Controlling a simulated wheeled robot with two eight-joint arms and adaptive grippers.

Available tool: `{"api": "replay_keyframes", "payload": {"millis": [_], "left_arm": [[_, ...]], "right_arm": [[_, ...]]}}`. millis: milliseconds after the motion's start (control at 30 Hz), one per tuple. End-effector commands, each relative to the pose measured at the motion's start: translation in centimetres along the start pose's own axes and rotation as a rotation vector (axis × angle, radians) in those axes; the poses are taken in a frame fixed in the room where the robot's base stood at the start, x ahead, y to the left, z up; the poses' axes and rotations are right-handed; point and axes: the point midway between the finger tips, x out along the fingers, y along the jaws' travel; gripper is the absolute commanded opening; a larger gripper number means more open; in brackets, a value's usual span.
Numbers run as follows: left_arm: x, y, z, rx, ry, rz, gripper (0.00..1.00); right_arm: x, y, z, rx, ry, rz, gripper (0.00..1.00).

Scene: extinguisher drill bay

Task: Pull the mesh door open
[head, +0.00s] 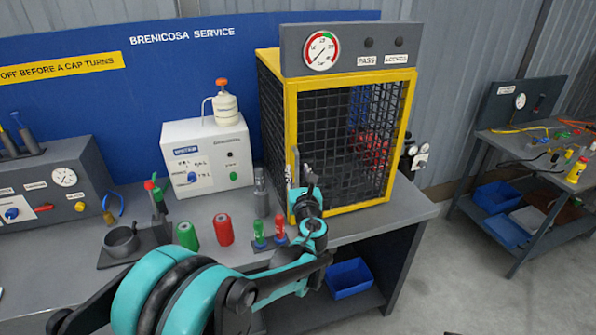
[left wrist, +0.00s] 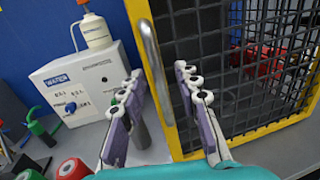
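The mesh door (head: 335,150) is the black grid in a yellow frame on the front of a yellow cage, and it looks shut. Its upright metal bar handle (left wrist: 154,65) is near the left edge of the door. My left gripper (head: 302,178) is in front of the door's lower left side. In the left wrist view my left gripper (left wrist: 162,100) is open, with one finger on each side of the handle in the picture. I see no finger clearly touching the bar. In the head view the gripper hides part of the handle. My right gripper is not in view.
A white box (head: 208,158) with a white bottle (head: 227,109) on top stands left of the cage. Red (head: 222,229) and green (head: 187,236) cylinders stand on the grey bench near my left arm. A gauge panel (head: 348,48) tops the cage.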

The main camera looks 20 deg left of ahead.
Motion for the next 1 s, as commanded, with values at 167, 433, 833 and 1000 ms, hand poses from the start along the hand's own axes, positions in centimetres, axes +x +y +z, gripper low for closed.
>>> {"api": "replay_keyframes", "payload": {"millis": [167, 433, 833, 1000], "left_arm": [[1.6, 0.1, 0.0, -0.001, 0.000, 0.002, 0.32], [1.8, 0.0, 0.0, -0.002, 0.000, 0.001, 0.32], [1.8, 0.1, 0.0, -0.002, 0.001, 0.001, 0.00], [1.6, -0.1, 0.0, -0.002, 0.001, 0.008, 0.00]], "right_arm": [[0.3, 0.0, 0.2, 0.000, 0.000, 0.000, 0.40], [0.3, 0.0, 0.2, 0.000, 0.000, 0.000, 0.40], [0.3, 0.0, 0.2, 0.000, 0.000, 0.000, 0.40], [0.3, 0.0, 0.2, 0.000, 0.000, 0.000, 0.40]]}}
